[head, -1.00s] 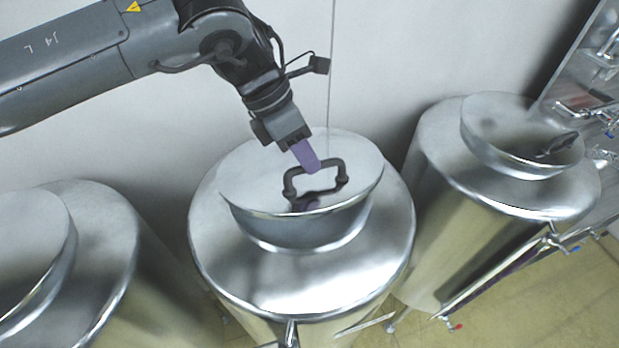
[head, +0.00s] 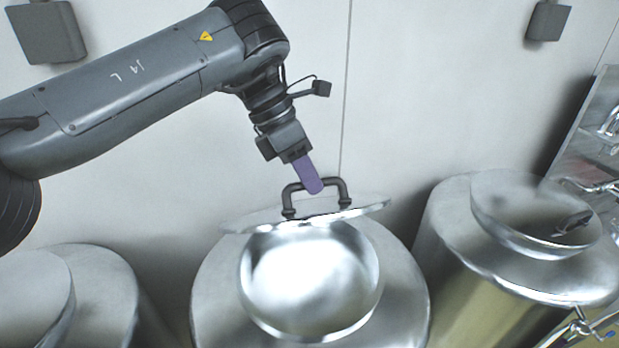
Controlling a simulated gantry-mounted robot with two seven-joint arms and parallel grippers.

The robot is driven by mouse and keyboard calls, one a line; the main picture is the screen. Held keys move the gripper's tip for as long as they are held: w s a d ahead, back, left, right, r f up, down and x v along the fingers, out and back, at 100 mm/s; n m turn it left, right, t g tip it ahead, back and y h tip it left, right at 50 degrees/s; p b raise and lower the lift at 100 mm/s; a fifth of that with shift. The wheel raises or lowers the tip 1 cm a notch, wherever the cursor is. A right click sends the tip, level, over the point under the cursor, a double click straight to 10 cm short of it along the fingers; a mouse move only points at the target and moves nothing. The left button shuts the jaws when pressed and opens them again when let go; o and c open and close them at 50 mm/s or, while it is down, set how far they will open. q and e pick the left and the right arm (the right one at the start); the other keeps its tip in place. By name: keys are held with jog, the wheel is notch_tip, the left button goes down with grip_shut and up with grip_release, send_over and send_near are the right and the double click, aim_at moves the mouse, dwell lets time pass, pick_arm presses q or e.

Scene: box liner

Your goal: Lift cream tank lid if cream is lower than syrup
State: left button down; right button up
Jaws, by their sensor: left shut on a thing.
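The middle steel tank (head: 400,275) has its round opening (head: 310,285) uncovered, with a bright, blurred inside. Its lid (head: 345,212) is held raised and tilted at the back of the opening, seen nearly edge-on. My left gripper (head: 314,188), with purple fingers, is shut on the dark lid handle (head: 343,190). I cannot tell which tank holds cream or syrup, and no level can be read. My right gripper is not in view.
Another steel tank (head: 450,235) stands at the right with an open-looking neck and a dark handle inside. A third tank (head: 105,300) is at the lower left. Pipes and valves (head: 600,185) run along the right edge. A pale wall is close behind.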

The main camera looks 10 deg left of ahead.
pick_arm(q)
jog(key=shift+w+a+f, duration=0.3)
jog(key=shift+a+f, duration=0.25)
jog(key=shift+f, duration=0.1)
jog(key=c, duration=1.1)
grip_release()
jog(key=shift+s+r, duration=0.1)
jog(key=shift+r, duration=0.2)
jog(key=v, duration=0.7)
jog(key=shift+r, duration=0.15)
jog(key=shift+s, duration=0.2)
